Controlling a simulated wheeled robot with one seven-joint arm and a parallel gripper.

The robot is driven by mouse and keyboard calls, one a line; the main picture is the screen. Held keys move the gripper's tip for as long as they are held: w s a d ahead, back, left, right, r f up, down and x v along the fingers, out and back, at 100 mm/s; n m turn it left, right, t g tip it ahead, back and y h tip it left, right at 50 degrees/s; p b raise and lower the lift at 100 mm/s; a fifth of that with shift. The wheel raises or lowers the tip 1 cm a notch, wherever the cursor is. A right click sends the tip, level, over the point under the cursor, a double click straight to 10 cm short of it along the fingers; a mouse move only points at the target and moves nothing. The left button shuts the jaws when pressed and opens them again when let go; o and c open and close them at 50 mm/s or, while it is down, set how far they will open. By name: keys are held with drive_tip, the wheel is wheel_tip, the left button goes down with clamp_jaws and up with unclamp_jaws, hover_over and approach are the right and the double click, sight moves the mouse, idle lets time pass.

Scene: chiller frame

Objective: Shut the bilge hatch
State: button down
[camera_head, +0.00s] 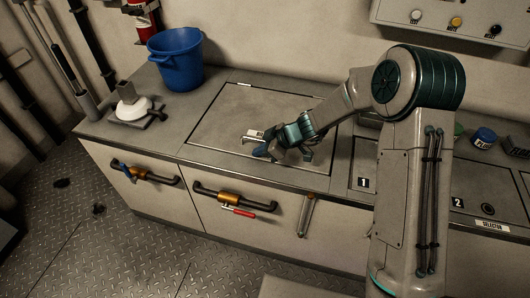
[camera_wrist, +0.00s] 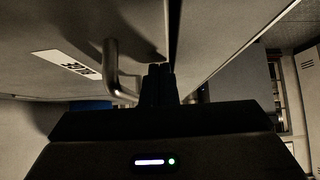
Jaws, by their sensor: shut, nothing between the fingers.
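The bilge hatch (camera_head: 240,105) is a large grey square panel in the counter top. In the head view it lies flat or nearly flat; I cannot tell if it is fully flush. A white label (camera_wrist: 66,63) and a bent metal handle (camera_wrist: 112,70) show on a grey surface in the wrist view, with a dark gap line to their right. My gripper (camera_head: 262,152) is low over the hatch's front part, beside the label. Its fingers (camera_wrist: 160,72) are shut and empty, close to the handle; contact cannot be told. My arm hides the hatch's right side.
Handles with orange collars (camera_head: 230,198) stick out from the counter front. A blue-capped jar (camera_head: 483,138) and a selector panel are at right.

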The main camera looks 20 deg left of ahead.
drive_tip(key=shift+s+d+f+b, duration=0.1)
drive_tip(key=shift+s+f+b, duration=0.05)
drive_tip(key=shift+f+b, duration=0.35)
drive_tip(key=shift+s+d+f, duration=0.1)
drive_tip(key=shift+s+f, duration=0.05)
drive_tip(key=r, duration=0.5)
drive_tip(key=shift+w+r, duration=0.15)
drive_tip(key=shift+w, duration=0.05)
drive_tip(key=v, duration=1)
drive_tip(key=s+d+r+m+t+h+p, duration=0.1)
drive_tip(key=s+d+r+m+h+p, duration=0.3)
drive_tip(key=s+d+r+m+p, duration=0.4)
drive_tip(key=s+d+r+m+t+h+p, duration=0.1)
drive_tip(key=s+d+r+m+h+p, duration=0.4)
drive_tip(key=s+d+r, duration=0.8)
drive_tip(key=d+r+m+p, duration=0.1)
drive_tip(key=d+m+p, duration=0.2)
drive_tip(key=d+m, duration=0.2)
drive_tip(key=shift+s+t, duration=0.25)
drive_tip(key=shift+t, duration=0.05)
